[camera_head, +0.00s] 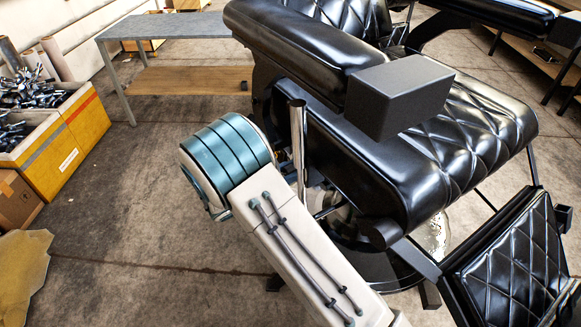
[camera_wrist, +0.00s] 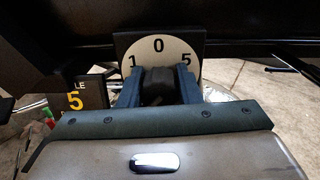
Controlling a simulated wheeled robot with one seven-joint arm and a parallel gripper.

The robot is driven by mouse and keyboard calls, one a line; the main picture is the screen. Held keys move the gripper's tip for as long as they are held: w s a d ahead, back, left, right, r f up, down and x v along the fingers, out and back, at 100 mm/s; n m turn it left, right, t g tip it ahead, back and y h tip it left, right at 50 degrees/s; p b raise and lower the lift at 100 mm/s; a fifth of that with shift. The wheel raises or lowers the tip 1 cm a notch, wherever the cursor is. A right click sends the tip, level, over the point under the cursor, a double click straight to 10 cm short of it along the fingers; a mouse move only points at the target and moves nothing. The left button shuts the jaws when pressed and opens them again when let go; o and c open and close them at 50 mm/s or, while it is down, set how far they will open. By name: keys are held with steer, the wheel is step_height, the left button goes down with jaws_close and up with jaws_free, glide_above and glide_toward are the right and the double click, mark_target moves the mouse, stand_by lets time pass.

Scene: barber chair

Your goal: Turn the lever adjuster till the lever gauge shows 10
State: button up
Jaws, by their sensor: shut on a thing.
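In the wrist view my gripper (camera_wrist: 157,76) has its two blue fingers closed on a dark knob (camera_wrist: 157,92), which looks like the lever adjuster. Just behind it stands a round white dial (camera_wrist: 158,54) on a black plate, which looks like the lever gauge. A 0 shows at its top, a 5 at the right and a 1 at the left; the fingers and knob hide its lower part and I see no pointer. In the head view the black barber chair (camera_head: 468,120) stands at the right. My arm hides the gripper and knob there.
A black sign with a yellow 5 (camera_wrist: 76,101) stands left of my gripper, partly cut off. A dark box (camera_head: 400,95) sits at the chair's armrest, near a chrome post (camera_head: 298,140). A yellow bin (camera_head: 82,128) and a grey-topped table (camera_head: 165,27) stand left; floor between is clear.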

steer(key=n+p, duration=0.3)
steer(key=p, duration=0.2)
steer(key=shift+a+r+n, duration=0.1)
steer(key=shift+r+n, duration=0.2)
steer(key=shift+n, duration=0.1)
steer(key=shift+f+n+p, duration=0.15)
steer(key=shift+n+p, duration=1)
steer(key=shift+n, duration=0.1)
steer(key=shift+f+n+p, duration=0.1)
steer(key=shift+n+p, duration=1)
steer(key=shift+n, duration=0.15)
steer(key=o, duration=1)
steer(key=shift+c, duration=0.2)
steer(key=shift+f, duration=0.1)
steer(key=b+v, duration=0.1)
steer(key=v, duration=1.2)
steer(key=shift+s+a, duration=0.25)
steer(key=shift+a, duration=0.1)
